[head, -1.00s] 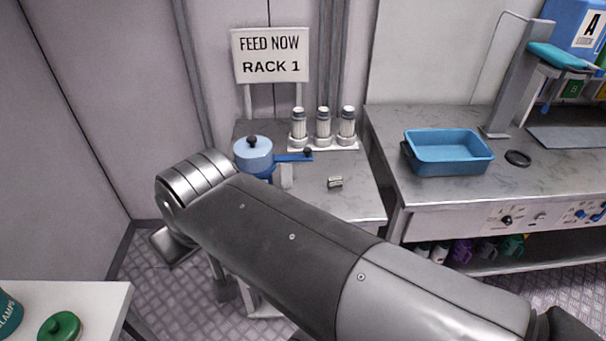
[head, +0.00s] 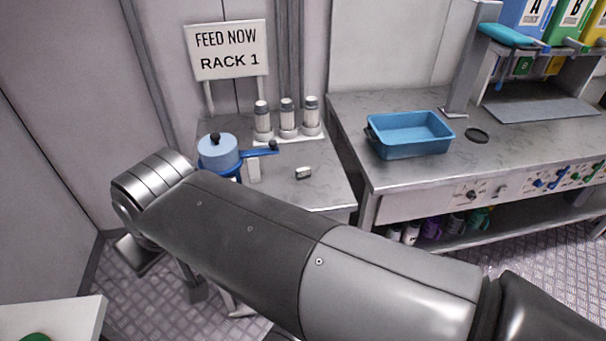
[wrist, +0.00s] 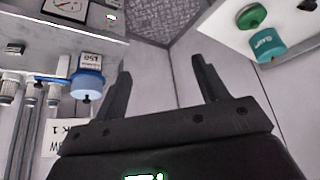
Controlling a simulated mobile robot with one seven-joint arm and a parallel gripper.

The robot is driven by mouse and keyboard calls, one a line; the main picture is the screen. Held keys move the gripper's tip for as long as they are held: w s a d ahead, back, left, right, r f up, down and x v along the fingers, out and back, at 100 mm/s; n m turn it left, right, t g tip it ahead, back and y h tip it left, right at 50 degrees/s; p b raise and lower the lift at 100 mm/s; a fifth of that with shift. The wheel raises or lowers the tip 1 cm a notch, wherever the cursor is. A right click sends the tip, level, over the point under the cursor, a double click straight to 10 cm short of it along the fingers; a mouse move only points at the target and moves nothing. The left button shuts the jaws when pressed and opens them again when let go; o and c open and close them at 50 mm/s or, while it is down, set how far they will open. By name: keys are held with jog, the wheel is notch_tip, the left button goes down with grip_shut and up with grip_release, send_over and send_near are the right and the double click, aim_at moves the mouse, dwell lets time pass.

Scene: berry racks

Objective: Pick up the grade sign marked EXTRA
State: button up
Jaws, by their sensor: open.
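No sign marked EXTRA can be made out in either view. The one large sign (head: 229,50) at the back reads FEED NOW RACK 1, and it also shows upside down in the wrist view (wrist: 57,135). My gripper (wrist: 162,68) shows in the wrist view, open and empty, its two dark fingers apart with floor and wall panels beyond them. In the head view my arm crosses the foreground and hides part of the small table; the gripper itself does not show there.
A blue pot (head: 218,152), several white-grey cylinders (head: 287,118) and a small grey block (head: 303,173) stand on the small grey table. A blue tray (head: 410,135) and a black ring (head: 477,135) are on the right bench. A teal jar (wrist: 266,45) stands on a white surface.

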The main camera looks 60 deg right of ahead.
jog(key=shift+o, duration=0.3)
jog(key=w+d+r+m+g, duration=0.1)
jog(key=w+d+m+g, duration=0.1)
jog(key=w+d, duration=0.85)
jog(key=m+g, duration=0.4)
jog(key=m, duration=0.1)
send_over(303, 169)
notch_tip(303, 169, down, 18)
jog(key=f, duration=0.5)
jog(key=shift+s, duration=0.3)
jog(key=f, duration=0.6)
jog(key=shift+w+f, duration=0.15)
jog(key=shift+w, duration=0.1)
jog(key=c, duration=1.1)
